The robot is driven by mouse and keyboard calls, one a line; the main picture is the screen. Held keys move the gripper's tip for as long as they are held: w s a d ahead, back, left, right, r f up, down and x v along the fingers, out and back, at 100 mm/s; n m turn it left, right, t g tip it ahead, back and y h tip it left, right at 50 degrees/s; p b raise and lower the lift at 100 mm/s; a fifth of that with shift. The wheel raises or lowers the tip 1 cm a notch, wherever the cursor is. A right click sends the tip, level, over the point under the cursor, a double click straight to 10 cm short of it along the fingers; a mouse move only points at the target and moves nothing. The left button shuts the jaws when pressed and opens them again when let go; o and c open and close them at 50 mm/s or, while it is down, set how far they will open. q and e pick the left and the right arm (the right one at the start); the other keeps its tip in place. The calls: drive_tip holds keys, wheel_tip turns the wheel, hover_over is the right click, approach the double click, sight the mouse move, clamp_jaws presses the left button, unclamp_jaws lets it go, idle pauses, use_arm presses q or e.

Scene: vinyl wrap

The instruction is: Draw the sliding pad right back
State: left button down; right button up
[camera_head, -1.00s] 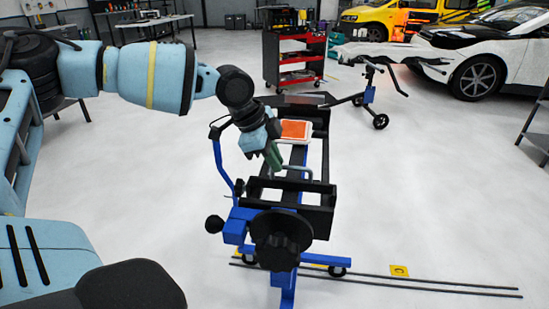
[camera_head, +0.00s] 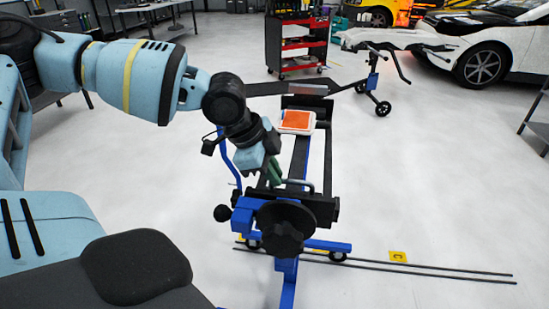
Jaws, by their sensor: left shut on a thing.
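My left gripper (camera_head: 272,176) comes down over the near end of a blue-and-black stand. Its green fingers are shut at a thin grey bar handle (camera_head: 306,183). The handle is on a dark sliding part, which I take to be the sliding pad (camera_head: 322,207), close behind the big black knob (camera_head: 282,229). The gripper and knob partly hide this part. Two rails (camera_head: 300,158) run away from it to the far end of the stand. My right gripper is not in view.
An orange pad in a white tray (camera_head: 296,121) rests at the far end of the rails. A smaller black knob (camera_head: 222,213) sticks out at the left. A tool cart (camera_head: 297,45) and a wheeled stand (camera_head: 372,82) are behind. The floor on the right is mostly open.

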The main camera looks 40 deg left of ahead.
use_arm(q)
drive_tip(key=shift+s+d+f, duration=0.1)
drive_tip(key=shift+s+f, duration=0.05)
drive_tip(key=shift+s, duration=0.05)
drive_tip(key=c, duration=1.5)
unclamp_jaws()
drive_tip(key=p+v, duration=0.1)
drive_tip(key=v, duration=0.7)
drive_tip(key=shift+p, duration=0.3)
